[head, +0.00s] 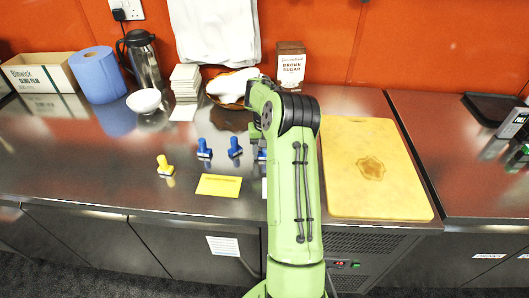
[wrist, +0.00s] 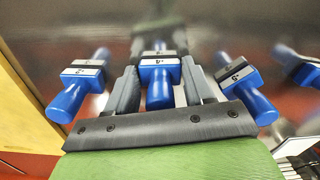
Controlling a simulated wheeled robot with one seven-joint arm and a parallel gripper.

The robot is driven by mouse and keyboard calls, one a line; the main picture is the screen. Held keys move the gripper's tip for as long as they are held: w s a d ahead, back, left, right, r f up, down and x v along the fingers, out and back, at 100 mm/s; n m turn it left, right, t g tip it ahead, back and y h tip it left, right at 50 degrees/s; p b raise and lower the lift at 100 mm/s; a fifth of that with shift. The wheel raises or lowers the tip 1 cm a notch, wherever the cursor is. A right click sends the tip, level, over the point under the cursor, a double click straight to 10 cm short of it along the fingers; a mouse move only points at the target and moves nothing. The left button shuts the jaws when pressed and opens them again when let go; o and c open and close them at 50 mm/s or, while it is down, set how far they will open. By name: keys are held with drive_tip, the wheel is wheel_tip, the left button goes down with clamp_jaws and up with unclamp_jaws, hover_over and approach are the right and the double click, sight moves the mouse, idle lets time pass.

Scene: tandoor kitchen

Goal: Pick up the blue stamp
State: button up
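Several blue stamps stand in a row on the dark counter. In the head view, one blue stamp (head: 204,148) is at left, another (head: 235,147) is beside it, and a third (head: 262,154) is mostly hidden by my arm. In the wrist view, my gripper (wrist: 160,62) is open, its fingers on either side of a blue stamp (wrist: 159,90) with a white label marked 4. Contact with it cannot be told. Other blue stamps stand outside the fingers, one at left (wrist: 68,98), one at right (wrist: 250,98) and one at far right (wrist: 306,72).
A yellow stamp (head: 165,166) and a yellow card (head: 218,186) lie left of my arm. A cutting board (head: 375,190) lies to the right. A bowl (head: 144,101), a white stack (head: 185,84), a basket (head: 216,97) and a brown sugar box (head: 290,66) stand behind.

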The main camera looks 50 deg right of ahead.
drive_tip(key=c, duration=0.4)
wheel_tip(320, 180, up, 10)
drive_tip(key=p, duration=0.3)
drive_tip(key=o, duration=0.4)
drive_tip(key=shift+c, duration=1.1)
drive_tip(key=shift+o, duration=1.2)
drive_tip(key=shift+c, duration=1.1)
drive_tip(key=shift+a, duration=0.1)
